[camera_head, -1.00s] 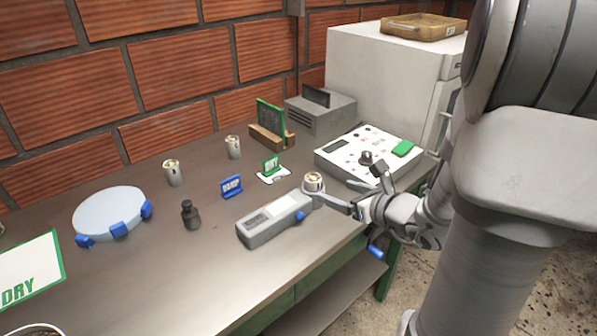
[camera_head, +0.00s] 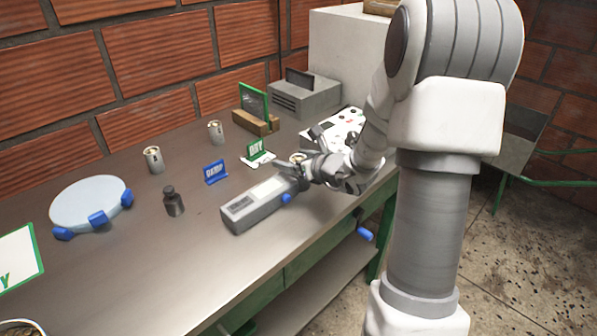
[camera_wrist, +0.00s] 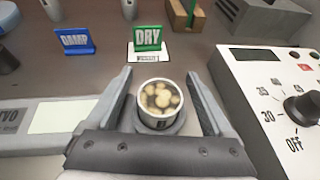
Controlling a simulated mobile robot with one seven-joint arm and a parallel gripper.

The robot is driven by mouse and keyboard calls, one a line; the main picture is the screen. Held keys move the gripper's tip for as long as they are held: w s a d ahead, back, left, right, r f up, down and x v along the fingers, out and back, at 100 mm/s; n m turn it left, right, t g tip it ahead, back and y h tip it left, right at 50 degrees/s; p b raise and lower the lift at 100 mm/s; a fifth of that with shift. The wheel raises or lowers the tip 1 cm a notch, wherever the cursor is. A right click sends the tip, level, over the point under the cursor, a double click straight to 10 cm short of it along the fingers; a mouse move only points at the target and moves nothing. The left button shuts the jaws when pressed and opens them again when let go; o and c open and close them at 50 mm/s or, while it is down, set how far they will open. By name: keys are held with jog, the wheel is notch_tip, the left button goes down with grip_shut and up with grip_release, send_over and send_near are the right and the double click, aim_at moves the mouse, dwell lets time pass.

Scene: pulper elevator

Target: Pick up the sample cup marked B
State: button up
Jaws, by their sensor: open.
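A small pale cup (camera_wrist: 160,98) filled with beans sits upright on the round end of a grey handheld meter (camera_wrist: 45,117). A dark mark on its front is too small to read. My gripper (camera_wrist: 160,79) is open, with one finger on each side of this cup and gaps visible between. In the head view my gripper (camera_head: 297,168) partly hides the cup (camera_head: 298,158). Two other cups, a left one (camera_head: 153,160) and a farther one (camera_head: 215,132), stand at the back of the bench; I cannot surely read their marks.
The DRY sign (camera_head: 255,152) on its white card and the blue DAMP sign (camera_head: 215,172) stand behind the meter. A white dial panel (camera_wrist: 285,100) is close on the right. A dark weight (camera_head: 173,201) and a round blue-clipped dish (camera_head: 90,203) are left.

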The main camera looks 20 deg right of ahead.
jog(key=shift+w, duration=0.1)
jog(key=shift+c, duration=0.2)
grip_shut()
